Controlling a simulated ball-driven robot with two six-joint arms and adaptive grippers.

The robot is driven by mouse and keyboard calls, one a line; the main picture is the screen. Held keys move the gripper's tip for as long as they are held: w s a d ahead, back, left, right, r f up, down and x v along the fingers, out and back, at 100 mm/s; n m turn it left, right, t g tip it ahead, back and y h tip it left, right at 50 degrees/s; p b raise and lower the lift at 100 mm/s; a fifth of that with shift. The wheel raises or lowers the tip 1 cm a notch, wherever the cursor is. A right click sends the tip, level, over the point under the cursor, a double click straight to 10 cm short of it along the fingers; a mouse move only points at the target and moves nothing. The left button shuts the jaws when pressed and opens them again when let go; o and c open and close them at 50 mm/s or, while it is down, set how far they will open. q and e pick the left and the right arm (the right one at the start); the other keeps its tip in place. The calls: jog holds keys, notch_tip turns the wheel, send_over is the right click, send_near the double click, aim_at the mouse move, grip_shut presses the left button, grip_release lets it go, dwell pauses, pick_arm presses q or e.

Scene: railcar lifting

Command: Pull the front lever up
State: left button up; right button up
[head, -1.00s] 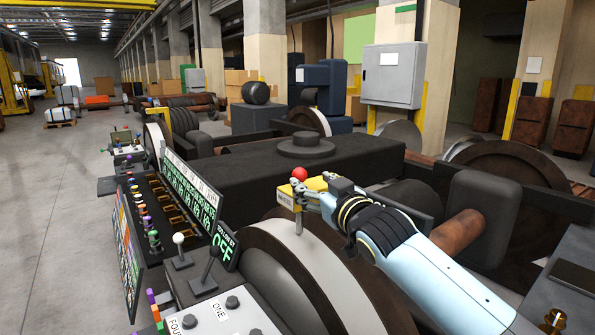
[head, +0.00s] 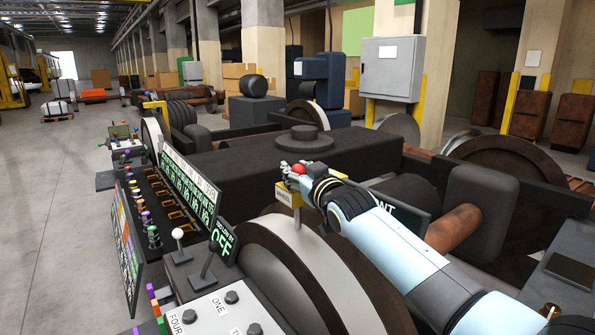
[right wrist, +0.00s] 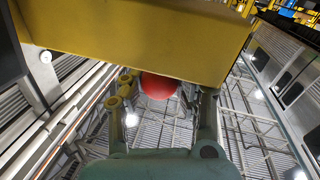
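A lever with a red ball knob (head: 298,169) stands by a yellow block (head: 284,194) above the near wheel in the head view. A dark sign (head: 388,207) behind my right arm shows the letters "NT". My right gripper (head: 294,174) is at the red knob. In the right wrist view the red knob (right wrist: 159,85) lies between the fingers of my right gripper (right wrist: 160,92), which are spread with narrow gaps beside it. The yellow block (right wrist: 140,40) crosses the top there and hides part of the knob. My left gripper is not in view.
A large wheel (head: 310,270) lies under my right arm. A dark railcar frame (head: 235,178) extends behind. Open floor (head: 60,220) lies at the left.

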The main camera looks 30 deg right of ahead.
jog(key=c, duration=0.4)
jog(key=shift+w, duration=0.1)
grip_shut()
jog(key=shift+f, duration=0.1)
notch_tip(320, 180, up, 4)
jog(key=p, duration=0.4)
jog(key=shift+r, duration=0.2)
jog(key=shift+w+f, duration=0.1)
jog(key=o, duration=0.5)
grip_release()
jog(key=o, duration=0.5)
jog(key=shift+s+r, duration=0.2)
jog(key=shift+s, duration=0.15)
jog(key=shift+o, duration=0.2)
jog(key=shift+w+f, duration=0.1)
jog(key=shift+w, duration=0.05)
